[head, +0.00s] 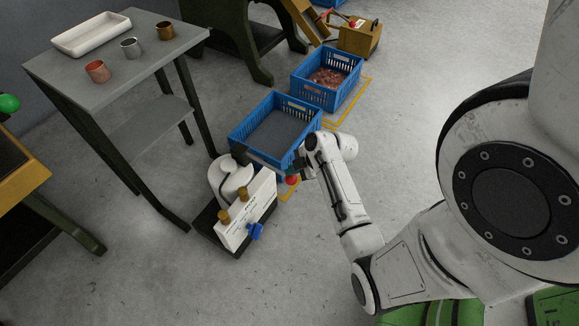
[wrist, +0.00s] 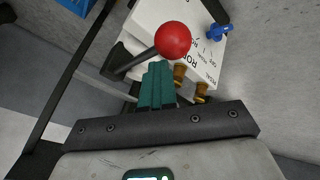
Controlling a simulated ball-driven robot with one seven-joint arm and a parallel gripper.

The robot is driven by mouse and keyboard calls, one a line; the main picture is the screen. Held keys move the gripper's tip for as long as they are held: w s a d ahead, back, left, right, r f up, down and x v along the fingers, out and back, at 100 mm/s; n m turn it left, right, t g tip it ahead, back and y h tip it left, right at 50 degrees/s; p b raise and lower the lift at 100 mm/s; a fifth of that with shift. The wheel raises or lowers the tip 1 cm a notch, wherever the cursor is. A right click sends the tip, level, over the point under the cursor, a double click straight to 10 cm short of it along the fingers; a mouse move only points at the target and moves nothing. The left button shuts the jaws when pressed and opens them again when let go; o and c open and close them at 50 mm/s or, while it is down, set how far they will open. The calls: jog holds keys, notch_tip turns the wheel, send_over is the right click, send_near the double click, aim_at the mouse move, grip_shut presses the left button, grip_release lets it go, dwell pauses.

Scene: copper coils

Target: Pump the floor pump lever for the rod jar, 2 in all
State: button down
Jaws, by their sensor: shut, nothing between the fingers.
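The floor pump (head: 233,181) is a white unit with a white front panel on a dark base, standing on the floor left of my gripper. Its lever ends in a red ball (head: 292,180), which also shows in the wrist view (wrist: 173,40) on a dark arm (wrist: 140,62). The lettered white panel (head: 246,213) carries two brass knobs and a blue knob (head: 255,231). My gripper (wrist: 157,68) is shut and empty, with teal fingers together just below the red ball in the wrist view; I cannot tell whether they touch it. In the head view my wrist partly hides the gripper.
A blue crate (head: 236,140) with a dark grey content stands close behind the pump, and another blue crate (head: 299,90) holds copper-coloured pieces. A grey table (head: 120,55) with metal cups and a white tray stands at left. The floor in front of the pump is clear.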

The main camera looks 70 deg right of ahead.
jog(key=shift+s+a+f+b, duration=0.15)
jog(key=shift+f+b, duration=0.1)
jog(key=shift+f, duration=0.2)
jog(key=shift+s+d+f+b, duration=0.1)
jog(key=shift+f+b, duration=0.1)
jog(key=shift+f, duration=0.25)
dwell(0.4)
jog(key=shift+r, duration=0.2)
dwell(0.4)
jog(key=shift+w+r+p, duration=0.2)
jog(key=shift+r+p, duration=0.8)
jog(key=shift+r, duration=0.15)
jog(key=shift+w+r+p, duration=0.25)
jog(key=shift+r+p, duration=0.8)
jog(key=shift+r, duration=0.15)
jog(key=shift+w+r+p, duration=0.2)
jog(key=shift+r+p, duration=0.8)
jog(key=shift+r, duration=0.15)
jog(key=r+p, duration=0.2)
jog(key=r, duration=0.1)
jog(key=r+p, duration=0.2)
jog(key=shift+w+d, duration=0.25)
jog(key=shift+w, duration=0.05)
